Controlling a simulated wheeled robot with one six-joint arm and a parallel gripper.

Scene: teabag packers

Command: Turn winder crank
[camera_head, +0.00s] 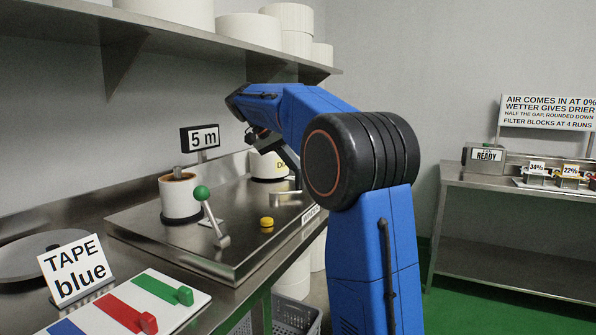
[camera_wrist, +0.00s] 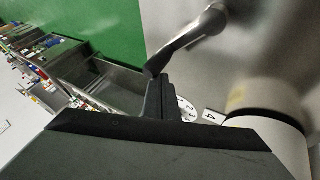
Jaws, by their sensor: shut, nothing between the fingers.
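The winder crank (camera_head: 288,193) is a grey metal bar at the right end of the steel bench top, near the front edge. In the wrist view the crank (camera_wrist: 185,42) shows as a metallic arm with a dark rounded end at upper right, and its lower end meets my fingertips in the picture. My gripper (camera_wrist: 158,85) is shut and empty, right at that end of the crank; I cannot tell whether they touch. In the head view my gripper (camera_head: 292,163) is small and partly hidden by my blue arm, just above the crank.
A green-ball lever (camera_head: 201,193), a yellow button (camera_head: 267,222), a white roll (camera_head: 179,195) and a "5 m" sign (camera_head: 204,138) are on the bench. A white drum (camera_head: 268,165) stands behind the crank. A shelf (camera_head: 190,38) hangs above. Green floor lies to the right.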

